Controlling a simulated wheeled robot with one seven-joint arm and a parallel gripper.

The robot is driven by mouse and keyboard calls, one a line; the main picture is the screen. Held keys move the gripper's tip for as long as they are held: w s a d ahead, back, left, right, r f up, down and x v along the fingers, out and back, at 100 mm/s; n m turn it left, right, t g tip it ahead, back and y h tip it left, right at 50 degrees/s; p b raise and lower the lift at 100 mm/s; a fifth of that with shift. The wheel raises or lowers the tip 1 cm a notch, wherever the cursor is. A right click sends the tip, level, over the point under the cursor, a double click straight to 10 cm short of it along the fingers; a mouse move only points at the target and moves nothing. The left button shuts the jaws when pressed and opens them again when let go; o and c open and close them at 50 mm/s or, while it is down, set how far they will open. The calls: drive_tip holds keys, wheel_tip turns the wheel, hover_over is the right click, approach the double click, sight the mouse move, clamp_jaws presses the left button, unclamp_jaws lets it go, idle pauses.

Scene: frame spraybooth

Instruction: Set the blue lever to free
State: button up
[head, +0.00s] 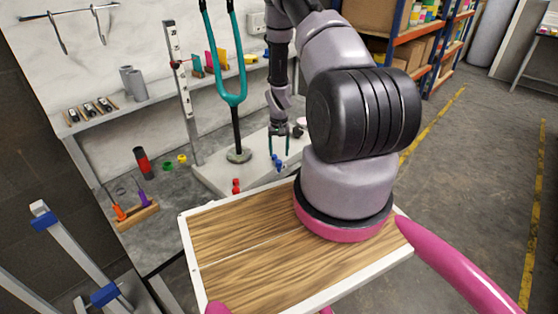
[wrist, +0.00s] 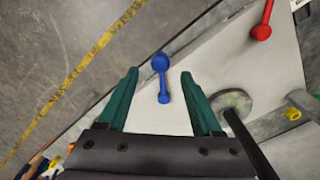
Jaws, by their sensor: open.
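The blue lever (wrist: 162,80) has a round knob at the top end of its short stem and a smaller blue end below, on a pale plate. In the wrist view it lies between the two teal fingers of my gripper (wrist: 160,74), with a gap on each side. The head view shows the lever (head: 279,164) small, just below the fingertips of my gripper (head: 279,154). My gripper is open and empty. I cannot tell its exact height above the lever. No marking for free is readable.
A red lever (wrist: 263,20) stands on the same pale plate (wrist: 215,60). A teal fork (head: 232,98) on a black post stands on the plate, left of my gripper in the head view. A grey bench with a screwdriver rack (head: 138,215) lies further left. Open floor is at right.

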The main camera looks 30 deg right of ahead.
sight(279, 161)
wheel_tip(279, 161, down, 5)
idle(0.3)
clamp_jaws()
idle(1.4)
